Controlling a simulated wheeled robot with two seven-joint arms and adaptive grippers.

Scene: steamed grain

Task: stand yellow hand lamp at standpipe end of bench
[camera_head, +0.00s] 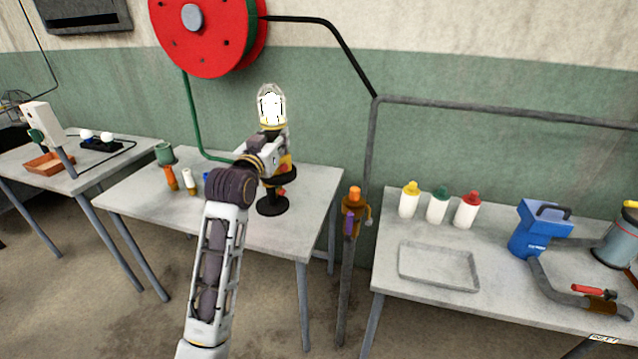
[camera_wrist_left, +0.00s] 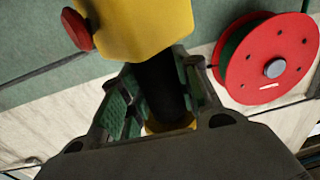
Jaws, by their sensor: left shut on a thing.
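The yellow hand lamp (camera_head: 286,162) is upright at the right part of the middle bench (camera_head: 225,225), with a lit caged bulb on top. My left gripper (camera_head: 273,150) is shut on it, partly hiding its body. In the left wrist view the fingers (camera_wrist_left: 155,95) close around its black handle, beside its yellow body (camera_wrist_left: 140,25) and red knob (camera_wrist_left: 78,29). A black round foot (camera_head: 272,206) shows below the lamp; I cannot tell whether it touches the bench. The standpipe (camera_head: 346,275), with an orange top, rises just past the bench's right end. My right gripper is not seen.
A green-topped orange item (camera_head: 168,165) and a white bottle (camera_head: 190,181) stand at the bench's back left. The right bench holds several bottles, a tray (camera_head: 438,284) and a blue box (camera_head: 540,230). A red reel (camera_head: 215,55) hangs on the wall. The bench front is clear.

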